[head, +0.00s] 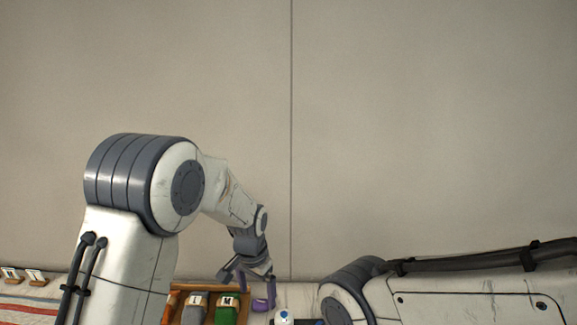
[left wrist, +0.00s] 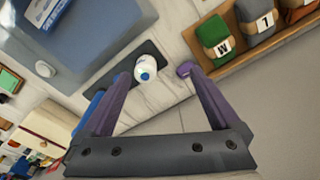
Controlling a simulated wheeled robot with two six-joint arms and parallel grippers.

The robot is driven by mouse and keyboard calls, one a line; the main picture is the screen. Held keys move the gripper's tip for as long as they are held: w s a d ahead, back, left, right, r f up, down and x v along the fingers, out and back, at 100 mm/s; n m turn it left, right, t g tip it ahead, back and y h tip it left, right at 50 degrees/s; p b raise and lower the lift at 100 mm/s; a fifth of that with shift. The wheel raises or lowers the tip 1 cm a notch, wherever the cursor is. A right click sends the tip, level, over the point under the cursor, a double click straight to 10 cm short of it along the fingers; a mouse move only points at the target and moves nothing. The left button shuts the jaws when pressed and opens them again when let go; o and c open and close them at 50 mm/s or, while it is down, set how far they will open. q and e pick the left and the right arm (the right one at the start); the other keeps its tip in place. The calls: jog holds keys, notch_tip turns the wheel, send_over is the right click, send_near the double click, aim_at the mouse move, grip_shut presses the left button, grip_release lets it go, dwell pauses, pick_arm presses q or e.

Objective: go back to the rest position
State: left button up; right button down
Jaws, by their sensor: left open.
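My left gripper (head: 252,290) is at the bottom centre of the head view, pointing down beside a wooden rack. It also shows in the left wrist view (left wrist: 156,76), with its two purple fingers spread apart and nothing between them. A white bottle with a blue cap (left wrist: 145,68) stands on a dark pad beyond the fingertips. The bottle's top also shows at the lower edge of the head view (head: 284,317). My right arm crosses the lower right of the head view; its gripper is out of sight.
The wooden rack (left wrist: 236,66) holds a green bundle (left wrist: 214,40), a grey one (left wrist: 254,22) and an orange one, with letter tags. A blue-grey bin (left wrist: 85,45) is at the wrist view's upper left. A plain wall (head: 420,130) stands behind; the space above the arms is clear.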

pick_arm(q)
jog(key=s+a+r+n+t, duration=0.1)
jog(key=s+a+r+n, duration=0.15)
jog(key=s+a, duration=0.35)
jog(key=s+a+r+n+t, duration=0.15)
jog(key=s+a+n, duration=0.3)
jog(key=s, duration=0.45)
jog(key=s+d+r+m+g+b, duration=0.1)
jog(key=s+d+r+m+g, duration=0.2)
jog(key=s+d+m, duration=0.5)
jog(key=s+d+r, duration=0.1)
jog(key=s+d, duration=0.4)
jog(key=shift+s+d+r+h+b, duration=0.2)
jog(key=shift+s+d+h+b, duration=0.1)
jog(key=shift+s+h+b, duration=0.1)
jog(key=shift+w, duration=0.1)
